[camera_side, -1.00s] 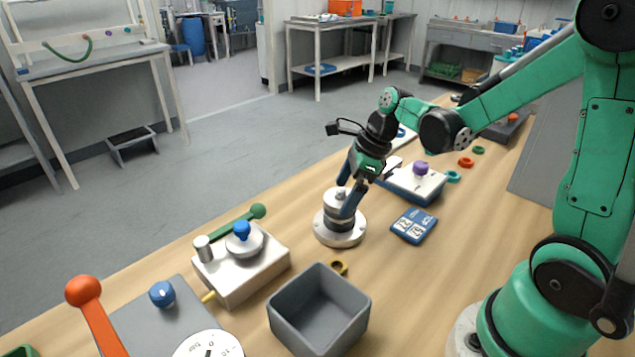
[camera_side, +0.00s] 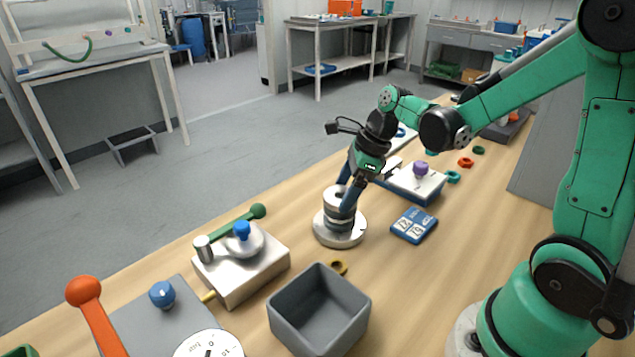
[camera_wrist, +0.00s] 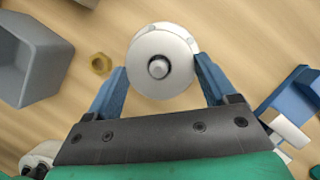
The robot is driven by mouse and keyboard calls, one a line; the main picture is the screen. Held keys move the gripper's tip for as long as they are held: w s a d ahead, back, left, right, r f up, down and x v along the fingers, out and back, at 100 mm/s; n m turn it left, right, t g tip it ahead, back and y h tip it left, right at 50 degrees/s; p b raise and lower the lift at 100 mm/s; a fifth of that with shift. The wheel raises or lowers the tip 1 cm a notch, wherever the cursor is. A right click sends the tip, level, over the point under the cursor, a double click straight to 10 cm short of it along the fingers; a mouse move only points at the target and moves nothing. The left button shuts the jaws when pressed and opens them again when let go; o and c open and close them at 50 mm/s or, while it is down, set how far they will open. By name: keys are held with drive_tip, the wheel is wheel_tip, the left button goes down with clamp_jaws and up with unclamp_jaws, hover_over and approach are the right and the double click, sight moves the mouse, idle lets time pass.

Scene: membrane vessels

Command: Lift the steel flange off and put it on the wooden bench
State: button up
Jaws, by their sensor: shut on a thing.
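The steel flange (camera_wrist: 143,48) shows in the wrist view as a pale round disc with a short stud at its centre. In the side view the flange (camera_side: 337,196) is at the top of a small stack with dark bands, upright on a wide round pale base (camera_side: 340,235). My gripper (camera_wrist: 162,70) has one blue finger on each side of the disc and is shut on it. In the side view my gripper (camera_side: 346,202) reaches down to the stack from the upper right. The fingers hide part of the stack.
The wooden bench (camera_side: 440,270) has bare wood right of the grey open bin (camera_side: 318,310). A brass nut (camera_side: 338,267) lies near the bin. A blue calendar block (camera_side: 413,225) lies right of the base. A valve block (camera_side: 240,270) stands left, a purple-knobbed box (camera_side: 415,185) behind.

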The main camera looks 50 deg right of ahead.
wheel_tip(320, 180, up, 22)
drive_tip(key=shift+r, duration=0.25)
idle(0.6)
hover_over(368, 204)
drive_tip(key=d, duration=0.1)
wheel_tip(368, 204, down, 10)
drive_tip(key=f, duration=1.5)
drive_tip(key=shift+s, duration=0.35)
drive_tip(key=shift+f, duration=2.1)
drive_tip(key=shift+f, duration=0.1)
drive_tip(key=o, duration=1.4)
